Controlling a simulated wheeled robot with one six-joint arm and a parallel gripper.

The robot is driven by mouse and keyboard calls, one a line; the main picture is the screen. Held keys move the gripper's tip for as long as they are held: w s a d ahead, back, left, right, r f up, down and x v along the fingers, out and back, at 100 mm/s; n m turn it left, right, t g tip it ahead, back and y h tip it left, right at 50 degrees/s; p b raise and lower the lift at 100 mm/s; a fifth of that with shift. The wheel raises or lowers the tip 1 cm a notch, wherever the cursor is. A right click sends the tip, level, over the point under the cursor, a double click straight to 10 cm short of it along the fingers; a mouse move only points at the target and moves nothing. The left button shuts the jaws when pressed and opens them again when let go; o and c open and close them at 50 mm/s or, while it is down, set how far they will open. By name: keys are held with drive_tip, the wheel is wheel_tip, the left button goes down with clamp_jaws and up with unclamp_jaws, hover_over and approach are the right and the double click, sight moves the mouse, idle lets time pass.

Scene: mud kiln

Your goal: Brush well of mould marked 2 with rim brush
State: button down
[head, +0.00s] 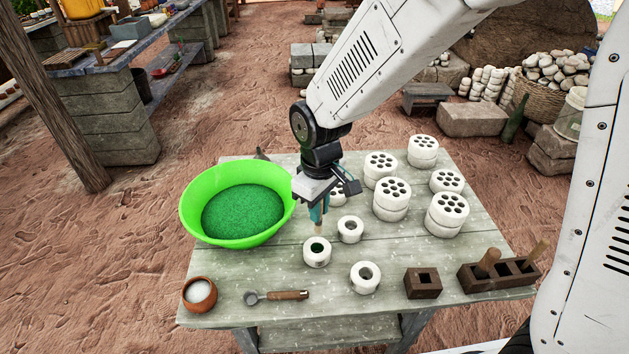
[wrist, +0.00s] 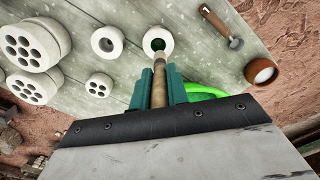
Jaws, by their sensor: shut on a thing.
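My gripper (head: 319,213) is shut on the rim brush, whose wooden handle (wrist: 158,88) runs between the teal fingers. The brush points down, its lower end (head: 319,229) just above a small round white mould (head: 317,259) with green in its well. That mould also shows in the wrist view (wrist: 146,43), beyond the brush end; I cannot tell whether they touch.
A bright green bowl (head: 206,232) of green powder stands left. A brown pot (head: 199,303) of white stuff and a scoop (head: 288,295) lie in front. Several multi-hole white moulds (head: 390,213), a dark one-hole block (head: 423,292) and a dark holder with wooden handles (head: 498,281) stand right.

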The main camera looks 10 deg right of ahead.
drive_tip(key=shift+w+a, duration=0.15)
drive_tip(key=shift+w, duration=0.1)
drive_tip(key=shift+f, duration=4.9)
drive_tip(key=shift+s, duration=0.1)
drive_tip(key=shift+d, duration=0.3)
